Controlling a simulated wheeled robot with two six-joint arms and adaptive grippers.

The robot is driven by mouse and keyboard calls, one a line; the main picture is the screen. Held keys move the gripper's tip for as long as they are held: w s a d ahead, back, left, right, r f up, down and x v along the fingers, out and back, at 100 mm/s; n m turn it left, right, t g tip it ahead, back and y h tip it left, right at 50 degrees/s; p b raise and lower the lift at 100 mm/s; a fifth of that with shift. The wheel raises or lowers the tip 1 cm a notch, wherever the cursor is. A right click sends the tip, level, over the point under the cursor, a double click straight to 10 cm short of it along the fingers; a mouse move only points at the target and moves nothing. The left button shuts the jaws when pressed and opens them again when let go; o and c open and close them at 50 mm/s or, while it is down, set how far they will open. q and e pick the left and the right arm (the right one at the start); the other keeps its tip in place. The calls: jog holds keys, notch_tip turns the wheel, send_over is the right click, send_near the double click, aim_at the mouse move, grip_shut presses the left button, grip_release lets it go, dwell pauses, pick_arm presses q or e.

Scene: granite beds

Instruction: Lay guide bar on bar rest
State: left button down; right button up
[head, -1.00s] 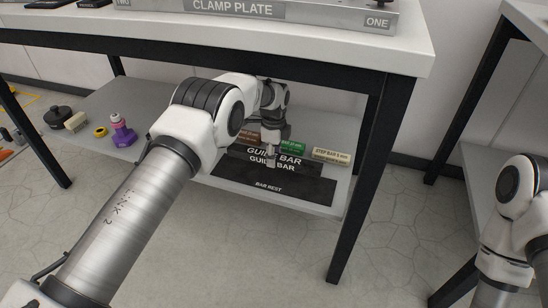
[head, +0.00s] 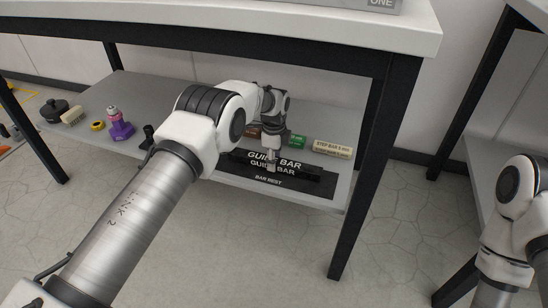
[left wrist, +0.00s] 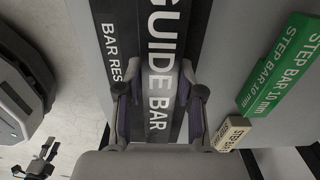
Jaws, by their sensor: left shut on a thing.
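The guide bar (head: 294,168) is a long black bar with white lettering, on the lower shelf side of the bench. My left gripper (head: 271,167) reaches in from above and is shut on it near its middle. In the left wrist view the guide bar (left wrist: 160,45) runs lengthwise between the two fingers (left wrist: 158,112). The bar rest (head: 268,181) is a flat dark plate on the shelf, with its label showing in front of the bar. The bar covers part of the bar rest (left wrist: 112,45); I cannot tell whether they touch. My right gripper is out of frame.
A green step bar (head: 297,142) and a beige step bar (head: 333,149) lie just behind the guide bar. A purple bottle (head: 120,128), yellow ring (head: 97,126) and black pot (head: 54,110) stand left on the shelf (head: 170,98). The bench leg (head: 375,170) is close on the right.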

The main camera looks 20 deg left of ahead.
pick_arm(q)
jog(key=shift+f, duration=0.35)
dwell(0.7)
jog(key=c, duration=0.7)
grip_release()
jog(key=shift+o, duration=0.2)
jog(key=shift+f, duration=0.1)
